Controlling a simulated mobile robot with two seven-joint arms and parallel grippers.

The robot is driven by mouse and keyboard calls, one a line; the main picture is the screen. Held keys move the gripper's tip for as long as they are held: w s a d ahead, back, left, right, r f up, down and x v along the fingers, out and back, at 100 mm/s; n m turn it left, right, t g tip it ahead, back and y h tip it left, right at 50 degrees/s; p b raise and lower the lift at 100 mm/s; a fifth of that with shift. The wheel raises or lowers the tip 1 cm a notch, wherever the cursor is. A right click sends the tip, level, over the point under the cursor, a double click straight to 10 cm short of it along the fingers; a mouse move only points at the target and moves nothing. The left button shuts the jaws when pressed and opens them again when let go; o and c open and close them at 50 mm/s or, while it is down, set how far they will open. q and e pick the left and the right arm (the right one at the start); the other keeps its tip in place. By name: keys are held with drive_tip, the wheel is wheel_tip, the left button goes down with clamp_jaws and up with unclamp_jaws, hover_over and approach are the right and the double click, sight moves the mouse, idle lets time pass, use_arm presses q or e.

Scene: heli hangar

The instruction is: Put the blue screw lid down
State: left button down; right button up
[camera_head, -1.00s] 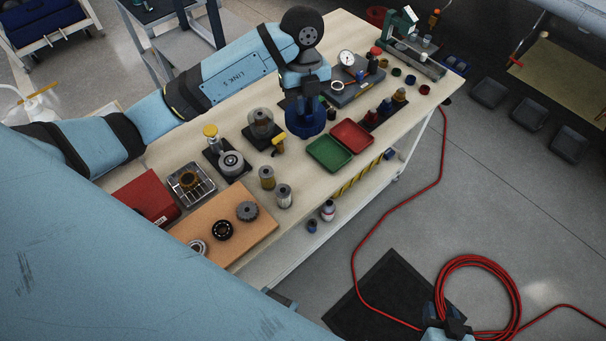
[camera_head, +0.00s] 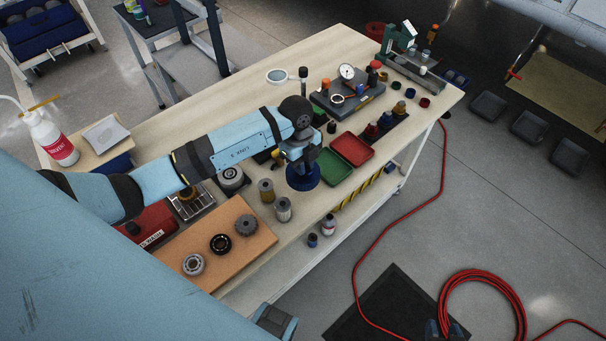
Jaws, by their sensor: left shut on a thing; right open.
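The blue screw lid (camera_head: 303,178) is a round, dark blue piece in the head view, near the front edge of the workbench (camera_head: 225,103). My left gripper (camera_head: 300,164) is directly above it and shut on it. The lid is just left of the green tray (camera_head: 331,167) and right of two metal cylinders. I cannot tell whether its underside touches the bench; the gripper hides part of its top.
A red tray (camera_head: 352,149) adjoins the green one. An orange board (camera_head: 227,262) with bearings and gears lies at left front. A gauge stand (camera_head: 347,93) is behind the trays. Bare bench top lies behind my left arm. A red hose (camera_head: 486,307) coils on the floor.

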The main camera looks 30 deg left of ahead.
use_arm(q)
drive_tip(key=shift+f, duration=2.6)
drive_tip(key=shift+f, duration=0.15)
drive_tip(key=c, duration=1.1)
unclamp_jaws()
drive_tip(key=shift+o, duration=0.2)
drive_tip(key=r, duration=0.4)
drive_tip(key=a+r, duration=0.1)
drive_tip(key=r, duration=0.7)
drive_tip(key=shift+w+a+r, duration=0.15)
drive_tip(key=shift+w+a, duration=0.15)
drive_tip(key=shift+w, duration=0.05)
